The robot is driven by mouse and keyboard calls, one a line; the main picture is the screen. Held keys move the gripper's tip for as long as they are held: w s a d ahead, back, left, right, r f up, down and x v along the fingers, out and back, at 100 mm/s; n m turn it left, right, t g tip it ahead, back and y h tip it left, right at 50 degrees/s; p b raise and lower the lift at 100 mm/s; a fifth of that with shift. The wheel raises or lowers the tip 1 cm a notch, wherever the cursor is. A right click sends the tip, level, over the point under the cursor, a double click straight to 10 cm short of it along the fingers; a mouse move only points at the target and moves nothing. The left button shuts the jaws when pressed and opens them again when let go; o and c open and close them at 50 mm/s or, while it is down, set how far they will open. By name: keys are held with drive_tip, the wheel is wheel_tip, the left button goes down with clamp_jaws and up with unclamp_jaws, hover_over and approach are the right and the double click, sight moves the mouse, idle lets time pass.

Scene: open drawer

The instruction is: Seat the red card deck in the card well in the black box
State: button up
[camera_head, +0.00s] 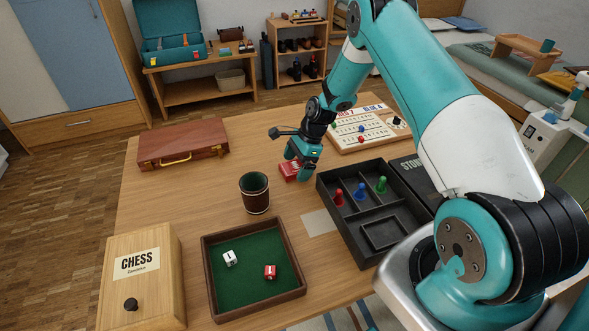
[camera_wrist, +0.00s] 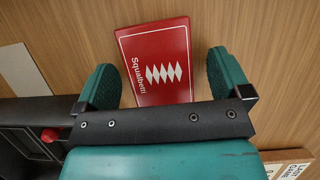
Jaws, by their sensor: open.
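The red card deck (camera_head: 288,170) lies flat on the table, and its "Squalbetti" face with white diamonds shows in the wrist view (camera_wrist: 158,62). My gripper (camera_head: 296,166) is above the deck, its jaws open. In the wrist view the two teal fingers (camera_wrist: 165,82) stand on either side of the deck, apart from it; the palm hides its near end. The black box (camera_head: 348,215) is to the right, divided into compartments with red, blue and green pawns (camera_head: 359,191). The card well (camera_head: 384,232) is the raised rectangular frame in its front compartment and looks empty.
A dark cup (camera_head: 255,194) stands left of the box, behind a green dice tray (camera_head: 211,262). A chess box (camera_head: 140,275) and a brown case (camera_head: 182,144) stand at left. A score board (camera_head: 350,140) lies behind the black box. Bare table surrounds the deck's left side.

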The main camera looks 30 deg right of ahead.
drive_tip(key=shift+f, duration=0.1)
drive_tip(key=c, duration=1)
